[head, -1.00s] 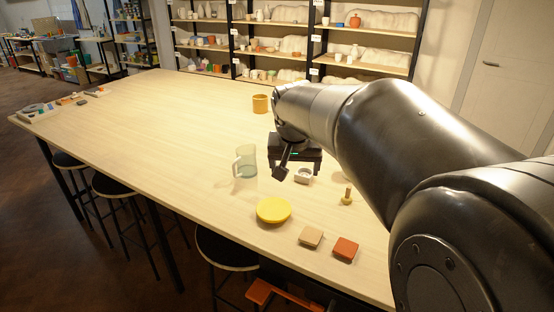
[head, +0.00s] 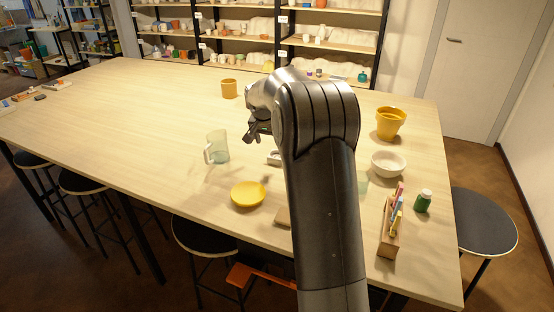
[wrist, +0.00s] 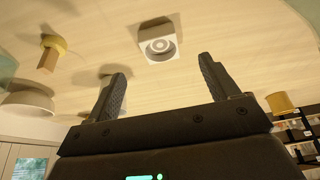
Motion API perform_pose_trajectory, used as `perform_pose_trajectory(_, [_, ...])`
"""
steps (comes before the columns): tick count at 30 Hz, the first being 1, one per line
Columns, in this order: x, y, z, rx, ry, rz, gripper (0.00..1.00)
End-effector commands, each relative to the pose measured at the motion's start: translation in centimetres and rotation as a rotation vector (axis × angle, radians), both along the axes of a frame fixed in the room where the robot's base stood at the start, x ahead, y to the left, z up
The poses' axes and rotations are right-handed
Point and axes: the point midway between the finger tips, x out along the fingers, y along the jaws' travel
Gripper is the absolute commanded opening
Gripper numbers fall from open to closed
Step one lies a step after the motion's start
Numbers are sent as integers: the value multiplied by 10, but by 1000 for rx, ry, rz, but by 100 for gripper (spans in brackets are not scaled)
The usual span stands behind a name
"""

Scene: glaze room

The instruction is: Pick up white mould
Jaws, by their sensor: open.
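The white mould (wrist: 158,43) is a small white block with a round ringed hollow. In the wrist view it sits on the table beyond my fingertips, roughly midway between them. In the head view only a part of the mould (head: 273,158) shows beside my arm, which hides the rest. My gripper (wrist: 162,70) is open, with nothing between its fingers. In the head view my gripper (head: 256,134) is above the table, just behind the mould and partly hidden by my arm.
A clear jug (head: 217,148) and a yellow plate (head: 248,194) stand left of my arm. A yellow pot (head: 390,123), white bowl (head: 388,163), wooden holder (head: 388,240) and green bottle (head: 423,201) stand right. The table's left part is mostly clear.

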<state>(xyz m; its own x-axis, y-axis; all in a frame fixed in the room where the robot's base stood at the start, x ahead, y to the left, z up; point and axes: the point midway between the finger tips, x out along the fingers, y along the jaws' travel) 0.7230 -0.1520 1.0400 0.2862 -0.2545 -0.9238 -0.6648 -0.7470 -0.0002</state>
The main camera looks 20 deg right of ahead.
Motion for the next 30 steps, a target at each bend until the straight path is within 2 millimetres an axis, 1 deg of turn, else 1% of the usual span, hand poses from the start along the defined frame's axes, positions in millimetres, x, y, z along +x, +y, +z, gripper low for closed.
perform_pose_trajectory(3, [5,-6,-19,2,3,-1,80])
perform_pose_trajectory(6, [10,-9,-33,1,2,0,80])
perform_pose_trajectory(13, [16,-16,-47,1,1,0,80])
perform_pose_trajectory(18, [27,-27,-66,1,1,0,80])
perform_pose_trajectory(21, [31,-30,-79,1,3,1,80])
perform_pose_trajectory(24, [32,-32,-84,0,0,1,80])
perform_pose_trajectory(29, [32,-31,-83,0,0,1,80])
perform_pose_trajectory(30, [32,-31,-83,0,0,1,78])
